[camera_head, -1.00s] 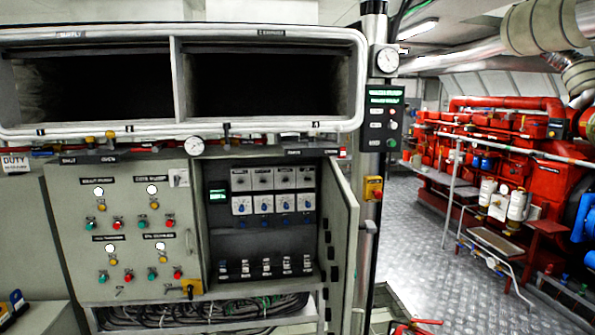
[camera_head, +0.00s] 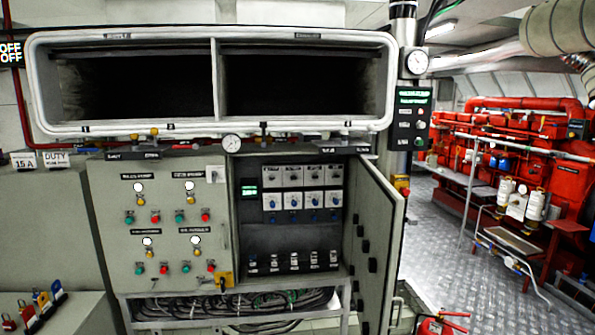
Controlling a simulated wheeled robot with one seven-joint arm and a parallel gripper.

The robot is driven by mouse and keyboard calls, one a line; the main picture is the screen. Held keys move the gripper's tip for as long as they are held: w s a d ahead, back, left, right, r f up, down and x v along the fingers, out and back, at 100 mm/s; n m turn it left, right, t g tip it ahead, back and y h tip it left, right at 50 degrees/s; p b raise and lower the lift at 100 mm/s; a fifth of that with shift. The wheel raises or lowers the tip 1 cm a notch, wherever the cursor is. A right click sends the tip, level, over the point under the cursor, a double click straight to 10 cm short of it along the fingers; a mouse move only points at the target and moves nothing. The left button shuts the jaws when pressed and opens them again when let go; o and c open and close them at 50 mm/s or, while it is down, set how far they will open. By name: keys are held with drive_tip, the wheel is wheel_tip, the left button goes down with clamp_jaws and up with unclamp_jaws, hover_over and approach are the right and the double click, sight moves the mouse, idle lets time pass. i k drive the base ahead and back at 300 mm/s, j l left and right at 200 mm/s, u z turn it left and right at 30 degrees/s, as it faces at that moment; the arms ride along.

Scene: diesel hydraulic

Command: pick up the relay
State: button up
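An open compartment (camera_head: 238,238) in the grey control cabinet (camera_head: 105,205) holds several white modules, an upper row (camera_head: 292,177) above a row with blue knobs (camera_head: 293,200). Below them is a row of small dark and white parts (camera_head: 293,260). Some of these may be relays, but I cannot tell which one is the relay. The labels are too small to read. My gripper is not in view.
The hinged cabinet door (camera_head: 378,238) stands open to the right of the compartment. A red extinguisher-like object (camera_head: 438,325) is on the floor in front. Coloured padlock-like items (camera_head: 40,300) lie at lower left. A chequered floor (camera_head: 440,240) is free toward the red engine (camera_head: 520,150).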

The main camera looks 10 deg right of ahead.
sight(253, 264)
drive_tip(key=i+j, duration=0.9)
drive_tip(key=i, duration=0.25)
drive_tip(key=i+j, duration=0.4)
drive_tip(key=i, duration=0.15)
